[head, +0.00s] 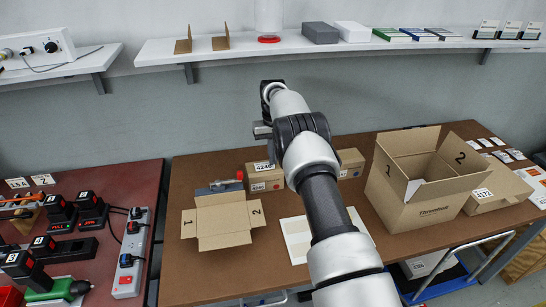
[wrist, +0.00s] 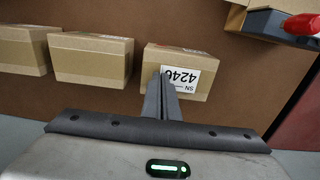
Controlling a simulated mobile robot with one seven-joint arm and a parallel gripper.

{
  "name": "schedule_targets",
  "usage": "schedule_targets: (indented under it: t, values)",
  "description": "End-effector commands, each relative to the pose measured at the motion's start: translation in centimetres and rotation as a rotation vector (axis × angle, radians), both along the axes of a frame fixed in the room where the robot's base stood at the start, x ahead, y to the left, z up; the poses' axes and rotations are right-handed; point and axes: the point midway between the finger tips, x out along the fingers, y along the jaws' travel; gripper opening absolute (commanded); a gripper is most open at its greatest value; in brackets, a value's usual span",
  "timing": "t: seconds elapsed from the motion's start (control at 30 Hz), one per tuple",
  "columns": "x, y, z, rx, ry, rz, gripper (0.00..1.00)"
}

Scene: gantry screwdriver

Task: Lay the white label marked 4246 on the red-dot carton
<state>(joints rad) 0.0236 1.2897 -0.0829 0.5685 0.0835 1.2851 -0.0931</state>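The white label marked 4246 (head: 264,167) lies against the top of a small brown carton (head: 266,182) near the back of the table. In the wrist view the label (wrist: 183,77) is slightly tilted on the right-hand carton (wrist: 203,88). That carton seems to carry a small reddish mark, too small to read surely. My gripper (wrist: 164,76) has its fingers together, with the tips over the label's left part, hiding some of it. I cannot tell whether the tips grip or touch the label. In the head view my arm hides the fingers.
Two similar cartons (wrist: 91,60) (wrist: 22,50) stand in a row beside it. A grey tool with a red knob (wrist: 300,25) is close by. An open carton (head: 223,222) and a large open box (head: 420,180) stand on the table. A shelf (head: 340,45) runs above.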

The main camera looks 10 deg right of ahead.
Motion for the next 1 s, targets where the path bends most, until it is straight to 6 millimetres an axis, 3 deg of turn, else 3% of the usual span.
schedule_targets:
  t: [0.8,0.93,1.0]
  values:
    - [0.00,-0.01,-0.49,0.000,0.000,0.000,0.00]
    - [0.00,0.00,-0.49,0.000,0.000,0.000,0.19]
    - [0.00,0.00,-0.49,0.000,0.000,0.000,0.22]
